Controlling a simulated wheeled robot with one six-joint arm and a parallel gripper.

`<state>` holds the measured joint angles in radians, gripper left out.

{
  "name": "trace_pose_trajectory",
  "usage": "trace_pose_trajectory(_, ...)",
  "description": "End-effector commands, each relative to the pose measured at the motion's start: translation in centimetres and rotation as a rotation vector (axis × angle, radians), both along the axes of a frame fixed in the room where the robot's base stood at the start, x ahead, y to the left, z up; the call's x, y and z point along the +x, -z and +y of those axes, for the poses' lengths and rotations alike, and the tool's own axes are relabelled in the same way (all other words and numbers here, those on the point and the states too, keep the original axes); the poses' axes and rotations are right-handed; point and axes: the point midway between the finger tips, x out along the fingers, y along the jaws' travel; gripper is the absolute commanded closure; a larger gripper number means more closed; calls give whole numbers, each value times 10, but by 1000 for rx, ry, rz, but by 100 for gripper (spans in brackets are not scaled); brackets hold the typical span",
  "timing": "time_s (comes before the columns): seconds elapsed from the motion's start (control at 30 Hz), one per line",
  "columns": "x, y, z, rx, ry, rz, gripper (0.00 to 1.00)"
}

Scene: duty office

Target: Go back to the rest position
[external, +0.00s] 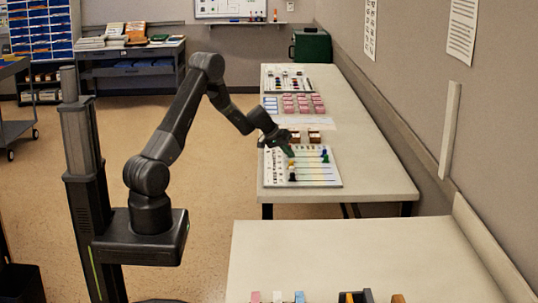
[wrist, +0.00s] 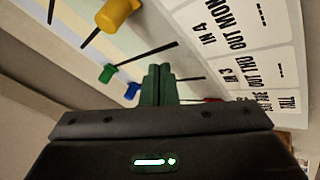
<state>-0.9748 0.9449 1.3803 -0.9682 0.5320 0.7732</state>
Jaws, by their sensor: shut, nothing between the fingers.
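My gripper (external: 288,151) is at the end of my outstretched arm, low over the white board (external: 315,178) on the long table. In the wrist view its dark green fingers (wrist: 157,84) are together with nothing between them. The board carries slots and printed labels such as "OUT MON" and "OUT THU" (wrist: 237,72). A yellow peg (wrist: 118,15), a green peg (wrist: 107,73) and a blue peg (wrist: 132,91) stand on it. A bit of red (wrist: 213,100) shows beside the fingers. I cannot tell whether the fingers touch the board.
Behind the board on the long table (external: 385,180) are brown blocks (external: 314,136), rows of pink blocks (external: 303,104) and another board with pieces (external: 288,80). A dark green box (external: 311,46) stands at the far end. A nearer table (external: 350,255) holds small coloured items. The floor left of the long table is clear.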

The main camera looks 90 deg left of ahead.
Motion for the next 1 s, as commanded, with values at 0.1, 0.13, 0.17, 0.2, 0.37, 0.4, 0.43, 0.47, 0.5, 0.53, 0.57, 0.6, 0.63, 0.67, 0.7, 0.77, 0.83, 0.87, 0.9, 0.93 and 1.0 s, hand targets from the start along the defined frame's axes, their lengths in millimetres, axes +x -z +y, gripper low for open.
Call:
trace_pose_trajectory(0.1, -26, -1, 0, -2, -5, 0, 100)
trace_pose_trajectory(0.13, -32, -1, 0, -1, -4, 0, 100)
trace_pose_trajectory(0.17, -38, 1, 3, -1, -5, -1, 100)
trace_pose_trajectory(0.2, -45, 3, 8, 1, -4, -1, 100)
trace_pose_trajectory(0.37, -72, -6, 19, 3, -3, -2, 100)
trace_pose_trajectory(0.4, -76, -14, 18, 3, -2, -4, 100)
trace_pose_trajectory(0.43, -79, -18, 17, 2, -1, -3, 100)
trace_pose_trajectory(0.47, -82, -23, 16, 3, -2, -3, 100)
trace_pose_trajectory(0.5, -86, -29, 15, 3, -2, -3, 100)
trace_pose_trajectory(0.53, -89, -33, 14, 3, 0, -3, 100)
trace_pose_trajectory(0.57, -93, -37, 14, 3, -1, -2, 100)
trace_pose_trajectory(0.6, -97, -43, 13, 2, -2, -2, 100)
trace_pose_trajectory(0.63, -100, -47, 12, 2, -2, -2, 100)
trace_pose_trajectory(0.67, -103, -52, 12, 3, -2, -2, 100)
trace_pose_trajectory(0.7, -107, -56, 11, 3, -1, -2, 100)
trace_pose_trajectory(0.77, -112, -64, 10, 2, -2, -3, 100)
trace_pose_trajectory(0.83, -118, -71, 8, 2, -1, -2, 100)
trace_pose_trajectory(0.87, -120, -74, 8, 2, -1, -2, 100)
trace_pose_trajectory(0.9, -122, -77, 7, 1, 0, -2, 100)
trace_pose_trajectory(0.93, -123, -78, 7, 0, 0, -1, 100)
trace_pose_trajectory(1.0, -125, -82, 6, 0, 0, -1, 100)
